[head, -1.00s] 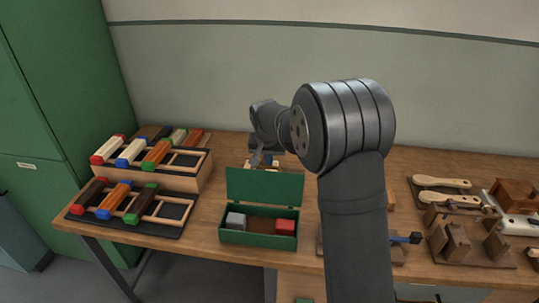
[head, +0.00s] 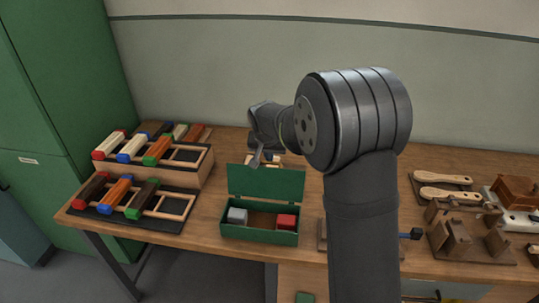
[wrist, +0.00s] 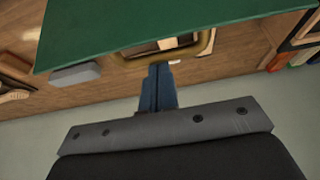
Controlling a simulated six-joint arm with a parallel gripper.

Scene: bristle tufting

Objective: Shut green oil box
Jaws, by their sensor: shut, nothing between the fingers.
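The green oil box (head: 258,236) stands on the bench with its lid (head: 266,182) raised upright at the back. Inside it lie a grey block (head: 237,216) at the left and a red block (head: 286,221) at the right. My gripper (head: 256,160) is behind and above the raised lid, near its upper edge; it cannot be told whether it touches. In the wrist view my gripper's blue fingers (wrist: 158,85) are together and empty, just below the green lid panel (wrist: 150,25). The lid hides part of what lies behind it.
Brush racks (head: 190,163) with coloured-end blocks stand at the left. Wooden fixtures (head: 458,238) and wooden handles (head: 445,180) lie at the right. My arm covers the bench right of the box. Some clear bench lies left of the box.

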